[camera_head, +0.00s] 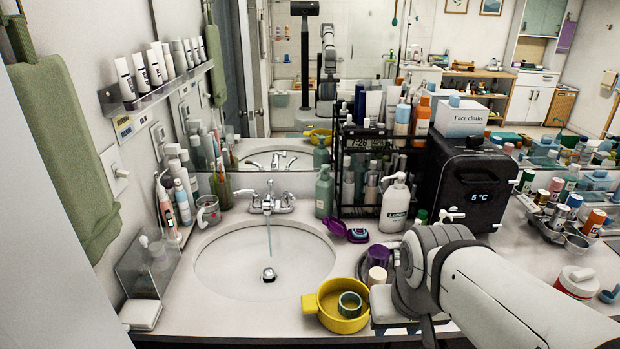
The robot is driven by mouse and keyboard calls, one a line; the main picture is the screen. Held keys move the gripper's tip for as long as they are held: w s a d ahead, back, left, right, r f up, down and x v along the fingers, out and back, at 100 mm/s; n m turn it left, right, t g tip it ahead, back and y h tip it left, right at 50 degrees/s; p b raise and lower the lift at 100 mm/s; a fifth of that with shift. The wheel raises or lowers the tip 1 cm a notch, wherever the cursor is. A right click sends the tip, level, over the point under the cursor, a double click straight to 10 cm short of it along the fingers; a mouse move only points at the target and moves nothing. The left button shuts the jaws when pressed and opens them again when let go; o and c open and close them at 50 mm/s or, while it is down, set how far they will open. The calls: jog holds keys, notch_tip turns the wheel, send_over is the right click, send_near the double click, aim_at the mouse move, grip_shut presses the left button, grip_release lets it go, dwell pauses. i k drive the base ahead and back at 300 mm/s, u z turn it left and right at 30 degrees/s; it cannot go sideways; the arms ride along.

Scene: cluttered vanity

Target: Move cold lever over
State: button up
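A chrome faucet (268,204) stands behind the round white sink basin (225,262). A thin bluish stream of water (269,240) falls from its spout toward the drain (268,274). The faucet has a left lever (246,194) and a right lever (286,199). I cannot read any hot or cold marking on either. My arm reaches in from the lower right, with its wrist over the counter right of the basin and apart from the faucet. My gripper's fingers do not show.
A yellow pot (336,308) holding a small green ring-shaped item sits at the basin's front right. A purple open case (347,231), a white pump bottle (395,204) and a green bottle (324,192) stand right of the faucet. A clear cup (208,212) stands left.

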aim_at(285, 195)
jog(key=z, duration=1.05)
jog(key=k, duration=1.15)
jog(key=u, duration=0.5)
jog(key=i, duration=1.5)
jog(key=u, duration=0.05)
